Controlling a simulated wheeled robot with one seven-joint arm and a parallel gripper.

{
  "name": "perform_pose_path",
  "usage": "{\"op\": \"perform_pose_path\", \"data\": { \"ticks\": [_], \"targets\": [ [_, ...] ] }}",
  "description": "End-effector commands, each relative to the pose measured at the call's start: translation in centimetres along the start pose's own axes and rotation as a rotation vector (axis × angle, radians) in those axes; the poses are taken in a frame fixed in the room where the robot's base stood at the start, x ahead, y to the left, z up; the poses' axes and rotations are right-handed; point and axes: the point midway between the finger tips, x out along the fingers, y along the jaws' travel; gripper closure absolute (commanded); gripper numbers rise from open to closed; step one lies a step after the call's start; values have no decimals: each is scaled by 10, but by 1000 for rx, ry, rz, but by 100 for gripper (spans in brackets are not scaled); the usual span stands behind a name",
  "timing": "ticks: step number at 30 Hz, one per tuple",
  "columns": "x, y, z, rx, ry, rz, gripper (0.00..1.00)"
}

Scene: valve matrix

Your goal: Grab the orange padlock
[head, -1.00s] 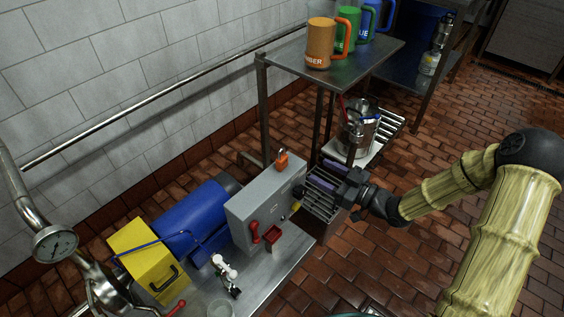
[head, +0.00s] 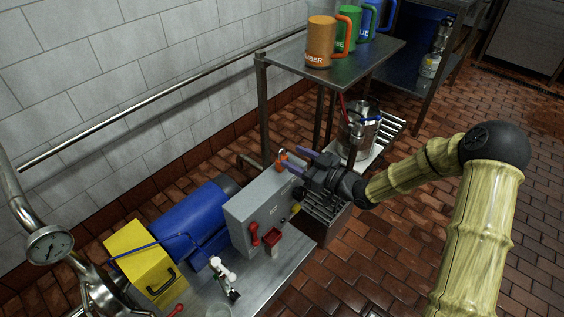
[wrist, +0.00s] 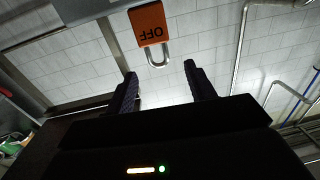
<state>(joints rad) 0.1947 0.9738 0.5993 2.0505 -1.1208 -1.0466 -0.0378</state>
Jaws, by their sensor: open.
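The orange padlock (head: 283,156) sits at the top back edge of the grey control box. In the wrist view the padlock (wrist: 149,24) shows its orange body with OFF printed upside down and a metal shackle pointing toward the gripper. My gripper (head: 297,160) is open, its purple fingers pointing left at the padlock from the right, close above the box. In the wrist view the open gripper (wrist: 160,68) has the shackle just beyond and between its fingertips. Nothing is between the fingers. In the head view a finger is near the padlock; I cannot tell whether they touch.
The grey box (head: 262,205) has a red handle and stands on a steel table (head: 290,252). A steel shelf (head: 350,65) with orange, green and blue mugs stands above and behind. A metal pot (head: 360,130) stands on the lower rack. Blue tank (head: 205,215) at left.

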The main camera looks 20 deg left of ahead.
Motion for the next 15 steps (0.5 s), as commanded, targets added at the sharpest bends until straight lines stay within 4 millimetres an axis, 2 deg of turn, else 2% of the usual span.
{"op": "perform_pose_path", "data": {
  "ticks": [6, 15],
  "targets": [
    [33, 0, 3, -1, 2, -2, 45],
    [38, 1, 2, 0, 0, 0, 45]
  ]
}}
